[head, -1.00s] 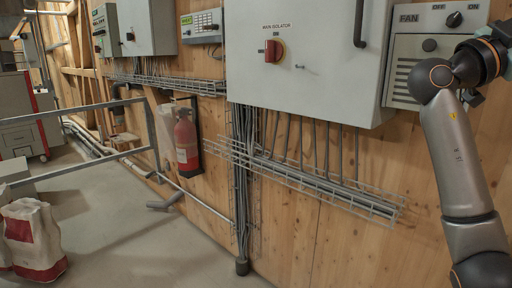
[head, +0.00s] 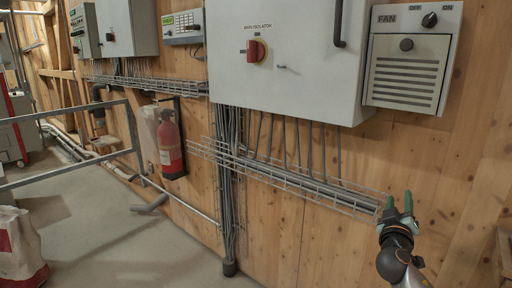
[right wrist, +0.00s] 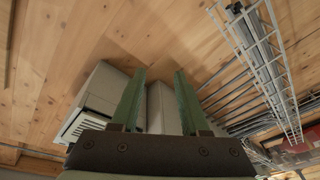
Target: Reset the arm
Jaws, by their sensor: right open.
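My right gripper (head: 398,203) is at the lower right of the head view, with green fingers pointing up. It is open and empty, below the fan box and near the right end of the wire cable tray. In the right wrist view its two green fingers (right wrist: 158,100) stand apart with nothing between them. The fan box (head: 412,57) has a black knob (head: 429,20) between the OFF and ON labels, at the upper right of the head view. My left gripper does not show.
The wire cable tray (head: 290,180) runs along the wooden wall beneath the grey main isolator cabinet (head: 290,75). A red fire extinguisher (head: 170,145) hangs on the wall at left. A metal railing (head: 70,177) and a sack (head: 18,245) stand at far left. The floor between is clear.

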